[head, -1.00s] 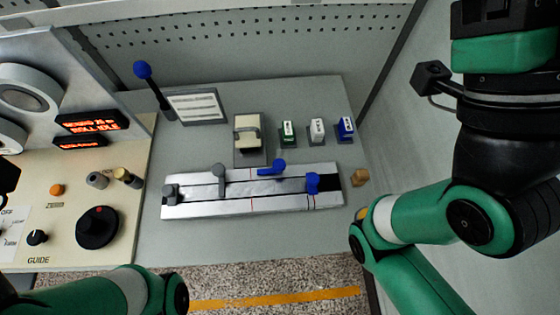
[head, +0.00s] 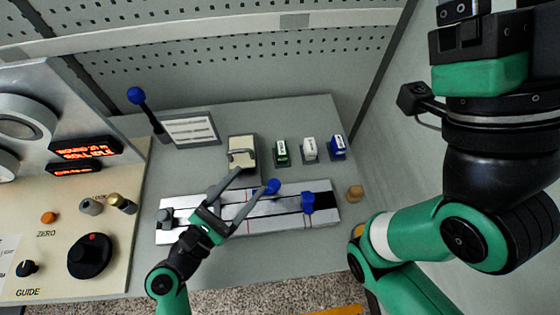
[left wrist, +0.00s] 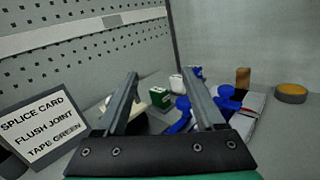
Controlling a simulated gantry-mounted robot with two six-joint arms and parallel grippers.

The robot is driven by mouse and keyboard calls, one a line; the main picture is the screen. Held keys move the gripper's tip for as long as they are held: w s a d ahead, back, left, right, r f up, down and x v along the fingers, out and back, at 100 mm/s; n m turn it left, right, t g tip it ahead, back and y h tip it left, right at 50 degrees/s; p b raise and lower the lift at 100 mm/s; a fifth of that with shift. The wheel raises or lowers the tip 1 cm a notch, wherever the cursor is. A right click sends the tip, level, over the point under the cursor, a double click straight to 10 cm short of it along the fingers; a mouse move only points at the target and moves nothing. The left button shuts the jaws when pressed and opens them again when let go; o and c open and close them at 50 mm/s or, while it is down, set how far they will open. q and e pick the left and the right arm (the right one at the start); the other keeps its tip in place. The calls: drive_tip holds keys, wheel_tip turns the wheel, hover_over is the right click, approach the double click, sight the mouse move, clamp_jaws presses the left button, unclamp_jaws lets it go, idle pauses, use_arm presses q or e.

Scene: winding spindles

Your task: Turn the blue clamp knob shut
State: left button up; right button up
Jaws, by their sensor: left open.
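A long silver splice block (head: 328,205) lies on the grey table. It carries two blue clamp knobs: a lever-shaped one (head: 272,187) near the middle and another (head: 308,202) to its right. Both also show in the left wrist view, one beside the right finger (left wrist: 181,115) and one beyond it (left wrist: 228,98). My left gripper (head: 251,179) is open above the block, its fingers apart and pointing up and right. Its right fingertip appears close to the middle knob; I cannot tell whether they touch. The jaws look empty. My right gripper is out of view.
A cream block (head: 242,152) and small green (head: 282,152), white (head: 310,148) and blue (head: 338,146) boxes stand behind the splice block. A sign (head: 190,130) and blue-topped lever (head: 136,96) are back left. A tan piece (head: 355,192) lies right.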

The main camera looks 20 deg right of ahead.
use_arm(q)
drive_tip(key=n, duration=0.2)
approach(274, 185)
drive_tip(key=shift+w+d+r+y, duration=0.25)
drive_tip(key=shift+w+d+y, duration=0.2)
drive_tip(key=shift+d, duration=0.15)
drive_tip(key=b+x, duration=0.3)
drive_tip(key=x, duration=0.8)
drive_tip(key=shift+w+d+b, duration=0.15)
drive_tip(key=shift+d+b, duration=0.15)
drive_tip(key=shift+d, duration=0.05)
clamp_jaws()
